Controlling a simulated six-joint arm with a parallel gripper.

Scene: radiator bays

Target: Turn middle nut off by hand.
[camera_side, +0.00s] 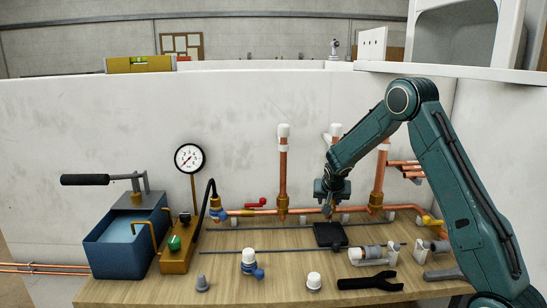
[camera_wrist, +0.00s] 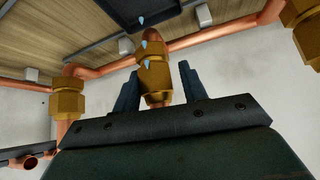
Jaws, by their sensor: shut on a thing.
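The middle nut (camera_wrist: 154,82) is a brass hex fitting on a copper pipe, between the two dark fingers of my gripper (camera_wrist: 158,68) in the wrist view. My gripper is shut on it. In the side view my gripper (camera_side: 331,207) reaches down at the middle riser and mostly hides the nut. Several pale blue drops (camera_wrist: 144,45) show at the nut and pipe in the wrist view. The left nut (camera_side: 283,202) and right nut (camera_side: 376,200) sit on their own copper risers.
A black tray (camera_side: 330,235) lies on the bench below my gripper. A blue pump tank (camera_side: 125,245) and a gauge (camera_side: 189,158) stand at the left. Valves, white-capped parts and a black wrench (camera_side: 370,282) lie along the front. A copper pipe (camera_side: 262,211) runs behind.

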